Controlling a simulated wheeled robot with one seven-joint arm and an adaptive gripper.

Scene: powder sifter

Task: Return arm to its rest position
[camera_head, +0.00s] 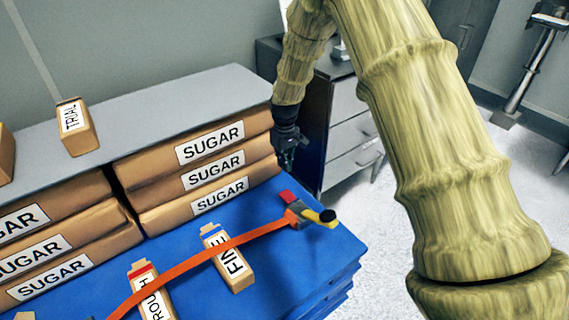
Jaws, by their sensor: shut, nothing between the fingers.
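My gripper (289,158) hangs from my arm at the right end of the stacked sugar bags, above the far right part of the blue surface. Its black fingers point down and are shut, with nothing seen between them. It is apart from the orange strap and the small boxes. My arm reaches in from the right side of the picture and bends down at the top middle.
Sugar bags (207,175) are stacked under a grey board (185,100) that bears a TRIAL box (77,127). A drawer cabinet (345,135) stands behind my gripper.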

